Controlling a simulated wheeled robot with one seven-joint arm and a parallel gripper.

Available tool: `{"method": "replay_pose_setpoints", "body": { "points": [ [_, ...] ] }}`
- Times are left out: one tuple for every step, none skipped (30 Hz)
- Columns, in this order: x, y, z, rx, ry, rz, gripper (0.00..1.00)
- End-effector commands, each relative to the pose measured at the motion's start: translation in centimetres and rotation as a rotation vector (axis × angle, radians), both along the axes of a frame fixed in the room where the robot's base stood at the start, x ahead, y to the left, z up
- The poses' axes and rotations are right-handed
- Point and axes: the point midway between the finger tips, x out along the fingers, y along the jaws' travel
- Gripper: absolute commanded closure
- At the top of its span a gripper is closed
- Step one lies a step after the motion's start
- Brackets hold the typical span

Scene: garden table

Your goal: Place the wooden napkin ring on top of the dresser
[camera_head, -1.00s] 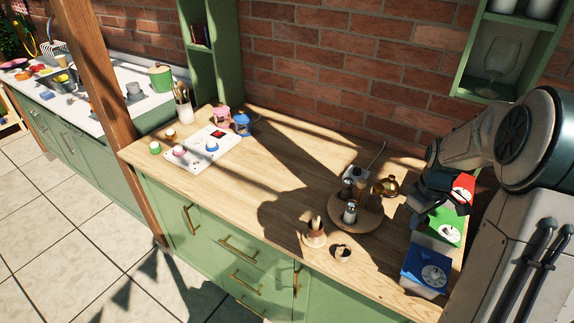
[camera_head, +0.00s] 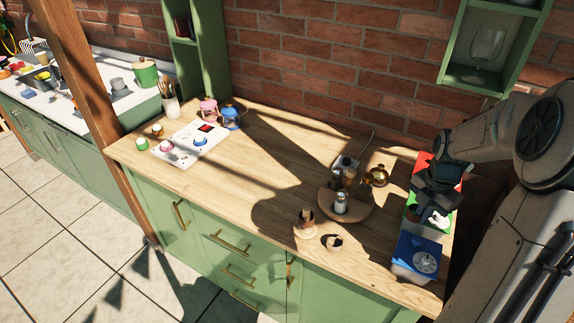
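A small light wooden ring-like piece (camera_head: 333,242), which looks like the napkin ring, is near the front edge of the wooden top (camera_head: 250,180) of the green dresser (camera_head: 200,235). A taller wooden holder (camera_head: 305,224) stands just left of it. My gripper (camera_head: 437,207) is at the right, over the row of coloured boxes, well apart from the ring. Its fingers are dark and small against the boxes, so I cannot tell if they are open or hold anything.
A round wooden board (camera_head: 353,213) carries shakers, with a brass pot (camera_head: 379,175) behind. Red, green and blue (camera_head: 416,256) boxes line the right end. A white panel with knobs (camera_head: 187,146) and pink and blue lanterns (camera_head: 231,118) stand left. The middle of the top is clear.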

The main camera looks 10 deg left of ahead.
Motion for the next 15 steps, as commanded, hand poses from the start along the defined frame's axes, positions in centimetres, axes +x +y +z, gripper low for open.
{"method": "replay_pose_setpoints", "body": {
  "points": [
    [0.0,0.0,0.0,0.000,0.000,0.012,1.00],
    [0.0,0.0,0.0,0.000,0.000,0.016,1.00],
    [0.0,0.0,0.0,0.000,0.000,0.019,1.00],
    [0.0,0.0,0.0,0.000,0.000,0.019,1.00],
    [-0.1,0.1,0.0,0.000,0.000,0.020,1.00],
    [-0.1,0.3,-0.1,0.000,0.000,0.020,1.00],
    [-0.2,0.5,-0.3,0.000,0.000,0.021,1.00],
    [-0.3,0.9,-0.5,0.001,0.001,0.021,1.00],
    [-0.5,1.5,-0.8,0.000,0.003,0.022,1.00],
    [-0.7,2.0,-1.1,0.000,0.003,0.023,1.00],
    [-0.9,2.6,-1.5,0.001,0.003,0.023,1.00],
    [-1.2,3.5,-2.1,0.001,0.003,0.024,1.00],
    [-1.5,4.2,-2.5,0.001,0.006,0.025,1.00],
    [-1.7,4.9,-2.9,0.001,0.004,0.025,1.00],
    [-2.0,5.8,-3.5,0.000,0.005,0.026,1.00]
  ]
}}
